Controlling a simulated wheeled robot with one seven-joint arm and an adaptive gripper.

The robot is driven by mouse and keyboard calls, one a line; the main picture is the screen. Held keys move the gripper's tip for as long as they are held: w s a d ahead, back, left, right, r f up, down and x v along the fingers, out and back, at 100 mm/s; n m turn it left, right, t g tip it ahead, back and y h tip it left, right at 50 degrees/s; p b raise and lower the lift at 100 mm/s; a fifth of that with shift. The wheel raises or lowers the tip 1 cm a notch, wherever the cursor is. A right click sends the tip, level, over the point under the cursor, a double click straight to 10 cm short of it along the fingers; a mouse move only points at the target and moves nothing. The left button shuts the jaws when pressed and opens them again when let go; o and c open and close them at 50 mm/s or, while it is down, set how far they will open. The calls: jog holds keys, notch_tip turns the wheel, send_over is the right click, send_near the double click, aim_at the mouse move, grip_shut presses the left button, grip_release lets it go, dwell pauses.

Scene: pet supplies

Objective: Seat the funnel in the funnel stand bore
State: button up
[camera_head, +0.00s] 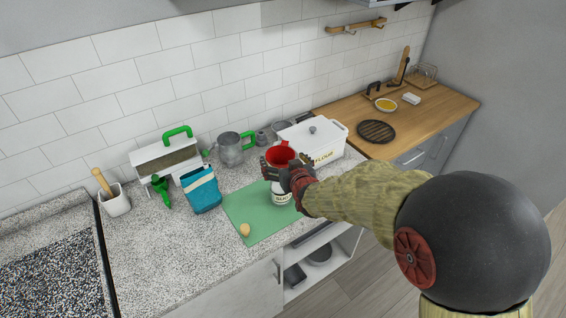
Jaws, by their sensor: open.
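A red funnel-like piece (280,154), wide end up, shows at my gripper (284,164), above the green mat (240,212). My gripper is open, its dark fingers spread around or beside the red piece; whether they touch it I cannot tell. Directly below in the picture, a white jar with a dark-lettered label (282,197) stands on the mat, partly hidden by my gripper. Whether the red piece rests on the jar or is above it is hidden. I cannot make out a separate funnel stand or its bore.
A blue bag (203,194), green scoop (161,190) and white crock (116,203) are left. A small tan object (244,230) lies on the mat. The front-left speckled counter (165,245) is clear.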

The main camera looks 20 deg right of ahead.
aim_at(277, 151)
jog(key=x, duration=0.6)
jog(key=shift+w+d, duration=0.1)
jog(key=shift+w, duration=0.25)
jog(key=shift+c, duration=0.5)
jog(key=c, duration=1)
